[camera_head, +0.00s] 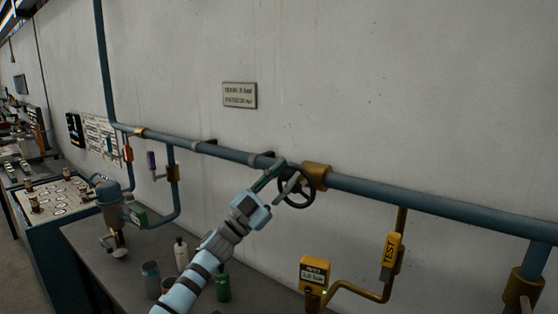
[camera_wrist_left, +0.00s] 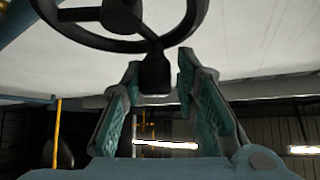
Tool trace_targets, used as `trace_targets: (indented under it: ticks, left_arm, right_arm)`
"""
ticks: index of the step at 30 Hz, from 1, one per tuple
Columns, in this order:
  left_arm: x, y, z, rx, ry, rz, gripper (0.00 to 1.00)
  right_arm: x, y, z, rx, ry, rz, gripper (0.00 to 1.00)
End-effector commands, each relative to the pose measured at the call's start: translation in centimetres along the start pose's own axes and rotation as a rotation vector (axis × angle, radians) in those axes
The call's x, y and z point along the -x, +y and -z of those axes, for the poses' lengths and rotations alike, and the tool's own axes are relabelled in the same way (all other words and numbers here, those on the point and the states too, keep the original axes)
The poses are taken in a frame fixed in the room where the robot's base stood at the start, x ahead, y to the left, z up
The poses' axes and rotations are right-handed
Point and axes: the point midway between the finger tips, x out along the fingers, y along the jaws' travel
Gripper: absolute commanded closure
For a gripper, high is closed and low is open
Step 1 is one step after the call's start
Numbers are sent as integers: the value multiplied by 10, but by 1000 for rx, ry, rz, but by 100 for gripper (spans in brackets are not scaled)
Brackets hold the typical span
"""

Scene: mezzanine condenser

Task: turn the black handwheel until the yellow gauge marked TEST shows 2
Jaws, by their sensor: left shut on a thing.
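The black handwheel (camera_head: 314,190) sits on the blue wall pipe in the middle of the head view. Its rim and spokes also show at the top of the left wrist view (camera_wrist_left: 100,43). My left gripper (camera_head: 280,178) reaches up to the wheel's left side. In the wrist view its teal-padded fingers (camera_wrist_left: 160,85) are shut on a black part of the handwheel. A yellow gauge box (camera_head: 314,271) with a small screen stands below right; the screen seems to read 2.0 bar, in tiny print. A yellow tag marked TEST (camera_head: 390,250) hangs on the pipe beside it.
The blue pipe (camera_head: 430,204) runs along the grey wall, with a small sign (camera_head: 239,95) above it. On the dark bench below stand a white bottle (camera_head: 181,254), a green container (camera_head: 223,287) and cups (camera_head: 151,279). A control desk (camera_head: 65,200) is at the left.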

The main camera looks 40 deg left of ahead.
Motion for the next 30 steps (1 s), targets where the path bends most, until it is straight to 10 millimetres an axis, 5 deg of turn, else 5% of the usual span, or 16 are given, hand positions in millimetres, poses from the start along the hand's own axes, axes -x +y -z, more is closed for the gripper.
trace_targets:
  ticks: [9, 30]
  left_arm:
    - [-4, 8, 4, -168, 2, -169, 100]
    - [-3, 17, 3, -273, 1, -275, 100]
  right_arm:
    - [18, 2, 2, 0, 0, 0, 44]
    - [21, 2, 2, 0, -1, 0, 44]
